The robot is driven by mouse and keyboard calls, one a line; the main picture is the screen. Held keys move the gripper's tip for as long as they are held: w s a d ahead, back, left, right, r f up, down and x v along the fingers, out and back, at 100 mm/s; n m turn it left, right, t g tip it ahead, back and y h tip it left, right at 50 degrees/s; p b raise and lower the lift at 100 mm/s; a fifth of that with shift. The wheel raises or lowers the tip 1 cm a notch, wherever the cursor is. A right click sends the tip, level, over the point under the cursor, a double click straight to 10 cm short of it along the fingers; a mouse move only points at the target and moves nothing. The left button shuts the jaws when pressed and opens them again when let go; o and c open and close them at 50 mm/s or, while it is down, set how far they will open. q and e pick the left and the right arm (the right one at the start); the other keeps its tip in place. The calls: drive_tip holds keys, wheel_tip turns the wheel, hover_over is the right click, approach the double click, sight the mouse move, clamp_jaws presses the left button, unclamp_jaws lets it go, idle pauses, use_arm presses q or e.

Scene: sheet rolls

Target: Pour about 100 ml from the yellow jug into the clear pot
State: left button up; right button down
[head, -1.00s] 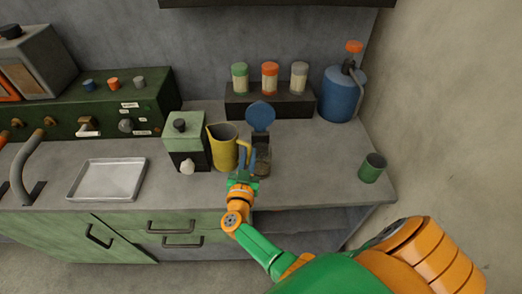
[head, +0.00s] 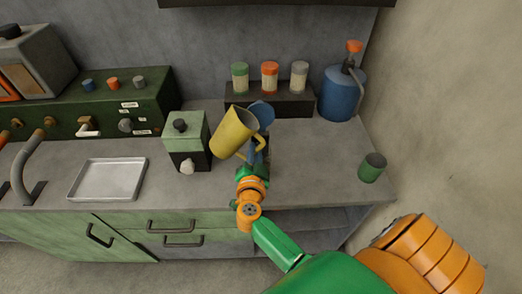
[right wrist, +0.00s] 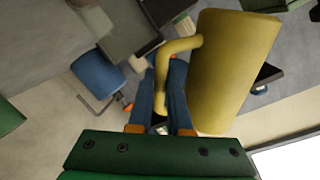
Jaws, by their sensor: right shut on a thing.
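The yellow jug (head: 231,136) is up off the counter in the head view, tilted with its mouth toward the upper right. My right gripper (head: 257,153) is shut on its handle. In the right wrist view, the blue fingers (right wrist: 170,75) close on the handle of the jug (right wrist: 235,70). The clear pot is mostly hidden behind the jug and my gripper. Its raised round blue lid (head: 264,114) shows just right of the jug's mouth. I cannot see any liquid or a stream. My left gripper is not in view.
A green-and-black grinder (head: 187,140) stands close left of the jug. A rack (head: 275,108) with several jars is behind, with a blue bottle (head: 338,95) to its right. A green cup (head: 372,168) stands at the right. A metal tray (head: 107,180) lies left. The right counter is mostly clear.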

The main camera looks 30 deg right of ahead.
sight(244, 156)
drive_tip(key=shift+w+a+r+m+y+b, duration=0.15)
drive_tip(key=shift+a+m+y+b, duration=0.1)
drive_tip(key=shift+m+b, duration=0.25)
drive_tip(key=shift+w+a+m+y+b, duration=0.2)
drive_tip(key=shift+m+b, duration=0.1)
drive_tip(key=shift+m, duration=0.3)
drive_tip(key=shift+a+b, duration=0.15)
drive_tip(key=shift+b, duration=0.2)
drive_tip(key=f+m+b, duration=0.1)
drive_tip(key=b, duration=0.1)
drive_tip(key=a+f+m+y+b, duration=0.1)
drive_tip(key=b, duration=0.2)
drive_tip(key=shift+w+a+m, duration=0.1)
drive_tip(key=shift+w+m, duration=0.2)
drive_tip(key=shift+m, duration=0.1)
drive_tip(key=shift+a+r+m+p, duration=0.15)
drive_tip(key=shift+r+m+p, duration=0.1)
drive_tip(key=shift+m+p, duration=0.05)
drive_tip(key=shift+f+t+y, duration=0.1)
drive_tip(key=shift+t+y, duration=0.15)
drive_tip(key=shift+t, duration=0.05)
drive_tip(key=shift+w+a+f+m+y, duration=0.1)
drive_tip(key=shift+a+f+m+y, duration=0.15)
drive_tip(key=shift+m, duration=0.25)
drive_tip(key=shift+w+a+f+m+y, duration=0.15)
drive_tip(key=shift+f+m, duration=0.1)
drive_tip(key=shift+m, duration=0.25)
